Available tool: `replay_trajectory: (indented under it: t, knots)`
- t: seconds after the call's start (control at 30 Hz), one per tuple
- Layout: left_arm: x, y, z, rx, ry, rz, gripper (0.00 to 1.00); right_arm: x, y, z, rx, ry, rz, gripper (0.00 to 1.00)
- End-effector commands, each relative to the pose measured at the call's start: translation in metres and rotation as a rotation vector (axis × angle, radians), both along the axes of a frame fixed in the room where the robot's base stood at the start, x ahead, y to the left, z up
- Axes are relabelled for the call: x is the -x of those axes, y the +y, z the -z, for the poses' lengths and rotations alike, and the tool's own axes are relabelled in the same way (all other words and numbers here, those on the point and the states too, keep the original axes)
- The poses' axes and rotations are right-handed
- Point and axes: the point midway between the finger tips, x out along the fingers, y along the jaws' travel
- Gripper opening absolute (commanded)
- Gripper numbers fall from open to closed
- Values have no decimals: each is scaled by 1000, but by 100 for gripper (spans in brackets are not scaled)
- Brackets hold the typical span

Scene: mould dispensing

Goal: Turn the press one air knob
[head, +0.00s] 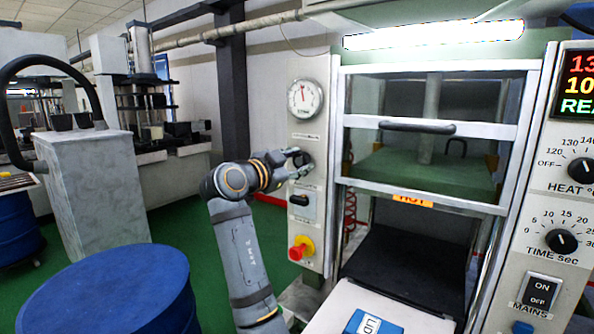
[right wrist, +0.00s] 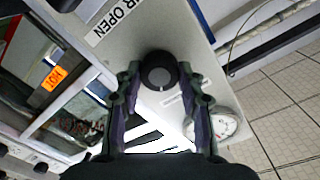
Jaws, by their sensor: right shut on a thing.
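The press one air knob (head: 304,161) is a round black knob on the pale panel left of the press, below the pressure gauge (head: 305,97). My right gripper (head: 292,158) reaches it from the left and is shut on it. In the right wrist view the knob (right wrist: 158,70) sits between the two fingertips (right wrist: 159,76), with a white mark on its face. The gripper partly hides the knob in the head view. My left gripper is not in view.
Below the knob are a black switch (head: 299,200) and a red button on yellow (head: 301,248). The press window with its black handle (head: 417,127) stands to the right. A blue drum (head: 110,290) is at the lower left, near my arm.

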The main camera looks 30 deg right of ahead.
Motion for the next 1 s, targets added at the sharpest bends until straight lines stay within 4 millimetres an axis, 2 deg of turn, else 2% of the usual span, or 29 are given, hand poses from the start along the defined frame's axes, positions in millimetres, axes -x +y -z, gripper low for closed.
replay_trajectory:
  t: [0.5, 0.53, 0.67, 0.7, 1.0]
  knots:
    - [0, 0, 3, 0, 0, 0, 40, 0, 0, -1, -7, -20, 0, 7]
    - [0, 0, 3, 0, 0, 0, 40, 0, 0, -1, -7, -20, -1, 41]
    - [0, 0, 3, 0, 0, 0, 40, 0, 0, -1, -7, -20, 0, 59]
    - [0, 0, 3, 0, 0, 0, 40, 0, 0, -1, -7, -19, 0, 62]
    - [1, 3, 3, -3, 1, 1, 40, 0, 0, 0, -7, -19, 0, 62]
